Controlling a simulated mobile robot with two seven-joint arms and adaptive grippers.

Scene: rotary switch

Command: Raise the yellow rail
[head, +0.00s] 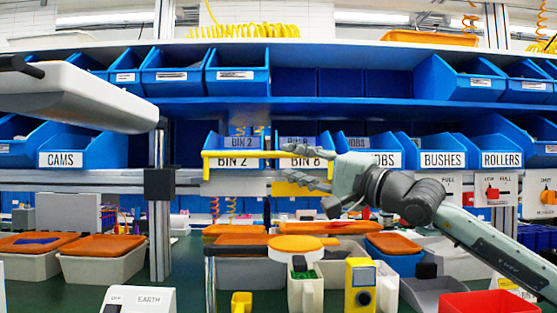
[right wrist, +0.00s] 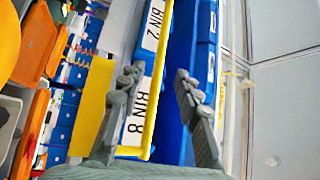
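The yellow rail (head: 240,154) runs level across the middle of the head view, in front of the bins labelled BIN 2 and BIN 8. Both its ends bend downward. My right gripper (head: 290,163) comes in from the right at the rail's right part, one finger at about rail height and the other lower. In the right wrist view the rail (right wrist: 160,70) passes between the two spread fingers of this gripper (right wrist: 157,86), with gaps on both sides. The gripper is open; contact with the rail cannot be made out. My left gripper is not in view.
Blue bins (head: 235,75) fill the shelves behind the rail. A grey post (head: 160,240) stands left of the rail. Below are orange-lidded boxes (head: 103,247), a yellow device (head: 361,285) and a red bin (head: 488,303).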

